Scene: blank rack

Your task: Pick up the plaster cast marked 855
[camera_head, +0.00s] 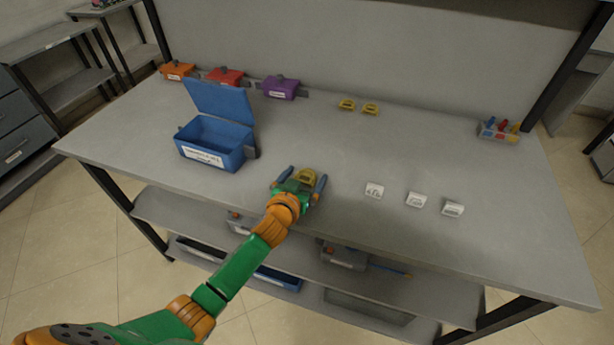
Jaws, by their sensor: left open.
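Three small white blocks (374,190), (416,199) and (452,208) with dark marks stand in a row on the grey table, right of my left gripper. They look like plaster casts, but the marks are too small to read, so I cannot tell which is 855. My left gripper (302,179) is open near the table's front edge, its blue fingertips on either side of a small yellow piece (306,176). I cannot tell whether the fingers touch it. My right gripper is not in view.
An open blue box (214,158) with a raised lid stands left of my left gripper. Orange (178,70), red (226,76) and purple (280,88) boxes line the back. Two yellow pieces (347,104) sit mid-back. A holder (498,133) stands far right. The table's middle is clear.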

